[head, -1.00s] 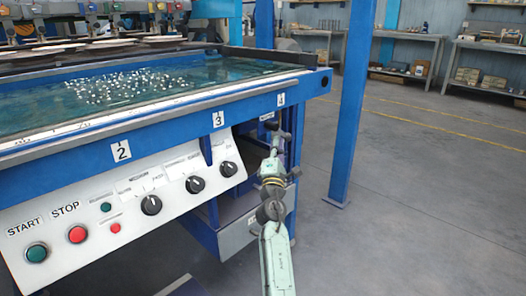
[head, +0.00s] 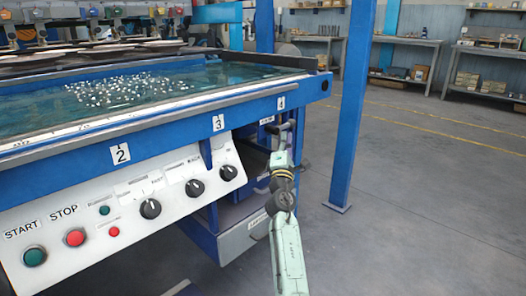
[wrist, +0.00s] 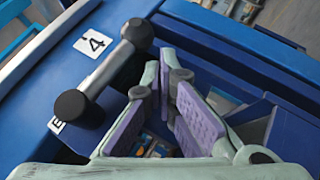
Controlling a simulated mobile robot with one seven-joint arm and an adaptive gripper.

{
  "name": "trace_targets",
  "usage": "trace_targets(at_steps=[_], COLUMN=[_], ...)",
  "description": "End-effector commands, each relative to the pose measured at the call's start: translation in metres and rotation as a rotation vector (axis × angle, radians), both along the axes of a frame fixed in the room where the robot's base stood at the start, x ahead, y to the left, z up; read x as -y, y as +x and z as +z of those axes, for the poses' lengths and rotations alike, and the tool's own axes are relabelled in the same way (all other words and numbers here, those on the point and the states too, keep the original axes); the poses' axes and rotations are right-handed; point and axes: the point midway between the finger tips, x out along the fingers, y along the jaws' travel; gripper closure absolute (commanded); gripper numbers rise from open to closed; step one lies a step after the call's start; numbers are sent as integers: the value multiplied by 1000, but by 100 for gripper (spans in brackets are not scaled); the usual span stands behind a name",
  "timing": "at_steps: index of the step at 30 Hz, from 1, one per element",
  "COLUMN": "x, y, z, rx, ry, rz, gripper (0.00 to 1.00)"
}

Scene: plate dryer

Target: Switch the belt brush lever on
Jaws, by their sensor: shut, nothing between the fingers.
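The lever (wrist: 108,70) is a grey bar with a dark round knob at each end, on the blue machine frame by the "4" label (wrist: 94,42) in the wrist view. In the head view it is small, near the machine's right corner (head: 280,127), partly behind my arm. A white label (wrist: 57,125), mostly hidden, lies beside the lower knob. My gripper (wrist: 166,85) has its purple-padded fingers closed together and empty, just right of the lever's bar. I cannot tell whether it touches the lever. In the head view my gripper (head: 284,142) is just below the lever.
A control panel with a green START button (head: 34,257), a red STOP button (head: 75,238) and black knobs (head: 196,187) is on the left. A blue post (head: 352,110) stands to the right. The floor (head: 430,210) beyond it is open.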

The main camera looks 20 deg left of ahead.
Motion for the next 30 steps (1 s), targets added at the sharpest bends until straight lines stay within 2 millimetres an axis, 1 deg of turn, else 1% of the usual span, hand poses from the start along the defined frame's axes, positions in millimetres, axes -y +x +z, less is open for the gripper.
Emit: trace_targets(at_steps=[15, 19, 22, 25, 29, 30], x=[0, -2, -5, -11, -18, -20], y=[0, -3, -11, -24, -44, -49], z=[0, -5, -12, -19, -22, -20], rx=[0, -1, -3, -3, -3, -2], ry=[0, 0, -1, -1, 0, 0], rz=[0, 1, 2, 4, 4, 4], gripper=[100, 100, 100, 100, 100, 100])
